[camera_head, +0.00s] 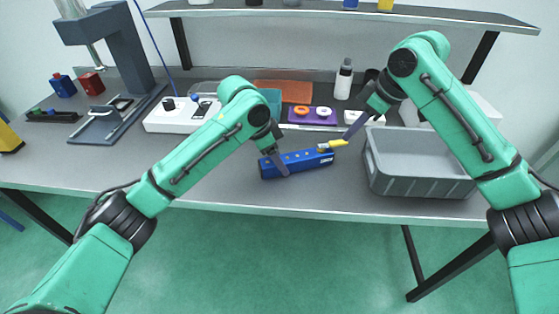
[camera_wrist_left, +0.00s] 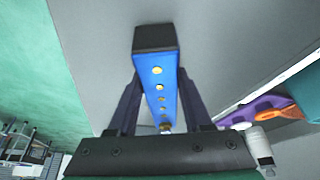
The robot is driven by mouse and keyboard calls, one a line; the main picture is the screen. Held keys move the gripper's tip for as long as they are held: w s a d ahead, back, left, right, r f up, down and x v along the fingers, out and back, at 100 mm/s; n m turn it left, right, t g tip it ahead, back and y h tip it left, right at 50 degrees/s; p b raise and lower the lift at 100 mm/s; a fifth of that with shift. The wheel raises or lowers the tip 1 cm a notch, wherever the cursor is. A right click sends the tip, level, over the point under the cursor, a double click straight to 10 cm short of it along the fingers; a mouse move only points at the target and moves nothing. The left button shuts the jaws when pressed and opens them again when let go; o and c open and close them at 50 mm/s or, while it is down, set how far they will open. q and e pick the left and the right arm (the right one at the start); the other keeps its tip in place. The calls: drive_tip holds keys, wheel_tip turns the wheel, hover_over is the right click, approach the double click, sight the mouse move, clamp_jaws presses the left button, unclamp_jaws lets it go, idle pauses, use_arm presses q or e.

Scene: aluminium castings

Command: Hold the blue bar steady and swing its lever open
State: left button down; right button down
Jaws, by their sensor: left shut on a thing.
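The blue bar (camera_head: 305,162) lies on the grey table near its front edge, a yellow lever (camera_head: 338,143) at its right end. My left gripper (camera_head: 278,163) is shut on the bar near its left end. In the left wrist view the blue bar (camera_wrist_left: 162,88), with yellow dots and a black end cap, runs between the two fingers of my left gripper (camera_wrist_left: 161,95). My right gripper (camera_head: 348,137) is at the lever's outer tip; whether its fingers are apart or closed on the lever is not clear. The lever is not seen in the left wrist view.
A grey bin (camera_head: 415,187) stands right of the bar, below my right arm. Behind the bar are a purple tray (camera_head: 312,121) with rings, a white bottle (camera_head: 343,79) and an orange mat (camera_head: 282,90). A shelf (camera_head: 340,14) hangs over the back. The table in front of the bar is clear.

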drive_tip(key=shift+r, duration=0.35)
use_arm(q)
drive_tip(key=shift+c, duration=1.2)
unclamp_jaws()
use_arm(e)
drive_tip(key=shift+s, duration=0.1)
use_arm(q)
drive_tip(key=shift+r, duration=0.1)
